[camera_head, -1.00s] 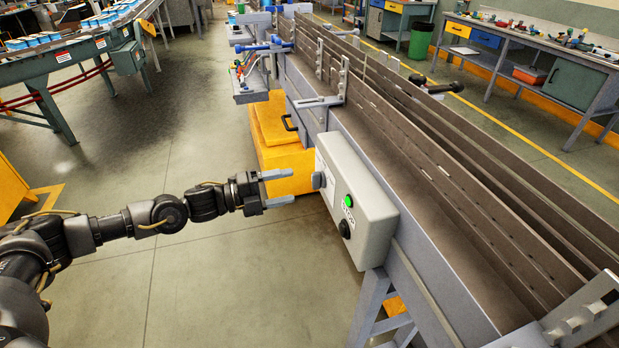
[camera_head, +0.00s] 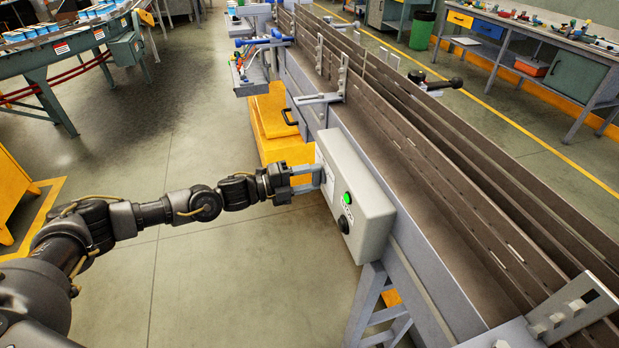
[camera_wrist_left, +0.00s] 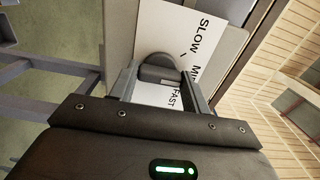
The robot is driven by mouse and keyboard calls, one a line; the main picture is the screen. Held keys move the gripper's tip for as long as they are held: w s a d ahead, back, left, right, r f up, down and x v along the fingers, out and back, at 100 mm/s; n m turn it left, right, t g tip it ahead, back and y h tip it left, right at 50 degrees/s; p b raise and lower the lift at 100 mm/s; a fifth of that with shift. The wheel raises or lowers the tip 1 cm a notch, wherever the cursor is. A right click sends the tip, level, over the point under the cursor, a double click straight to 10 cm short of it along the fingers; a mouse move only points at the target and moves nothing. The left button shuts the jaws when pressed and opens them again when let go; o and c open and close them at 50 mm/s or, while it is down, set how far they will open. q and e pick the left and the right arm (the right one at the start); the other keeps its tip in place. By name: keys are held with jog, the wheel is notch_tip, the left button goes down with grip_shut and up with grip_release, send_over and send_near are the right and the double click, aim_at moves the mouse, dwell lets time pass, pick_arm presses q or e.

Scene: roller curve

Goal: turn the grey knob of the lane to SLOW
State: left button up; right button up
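The control box (camera_head: 357,190) is a light grey box on the near side of the conveyor. In the left wrist view its white label (camera_wrist_left: 178,28) reads SLOW, MID and FAST. The grey knob (camera_wrist_left: 160,68) sticks out from this label; which mark it points to I cannot tell. In the left wrist view the gripper (camera_wrist_left: 160,84) is open, with one finger on either side of the knob. Contact with the knob is not clear. My right gripper is not in view.
The box's front has a lit green light (camera_head: 347,198) and a black knob (camera_head: 344,224). The conveyor lane (camera_head: 440,170) with long rails runs behind the box. A yellow block (camera_head: 273,125) stands beyond the gripper.

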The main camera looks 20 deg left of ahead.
pick_arm(q)
jog(key=c, duration=0.4)
jog(key=shift+n+p, duration=0.5)
jog(key=shift+n, duration=3.9)
jog(key=shift+o, duration=0.2)
jog(key=o, duration=1)
jog(key=shift+c, duration=0.2)
